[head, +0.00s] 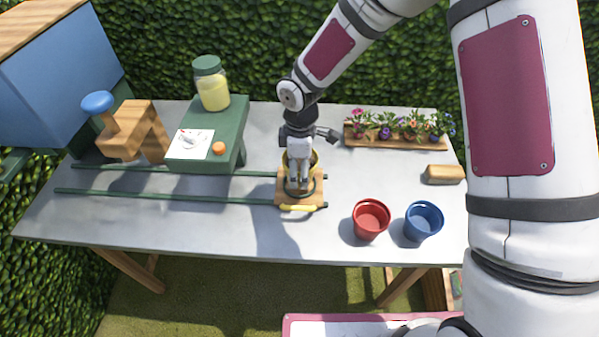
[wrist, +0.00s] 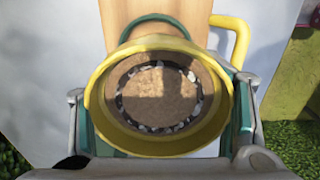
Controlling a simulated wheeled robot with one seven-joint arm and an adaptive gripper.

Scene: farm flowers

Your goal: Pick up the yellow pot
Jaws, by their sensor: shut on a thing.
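The yellow pot (wrist: 165,145) fills the middle of the wrist view, seen from above, with brown soil-like filling and a dark ring with pale bits inside. My gripper (wrist: 163,125) has a finger on each side of it and is shut on it. In the head view the pot (head: 313,160) is mostly hidden behind my gripper (head: 299,180). It is at a wooden block with a green ring and a yellow handle (head: 299,208). I cannot tell whether the pot still touches the block.
A red pot (head: 371,219) and a blue pot (head: 424,221) stand to the right on the grey table (head: 240,225). A flower planter (head: 395,143) is behind them. Two green rails (head: 160,195) run left from the block. A green stand (head: 222,145) carries a jar (head: 211,85).

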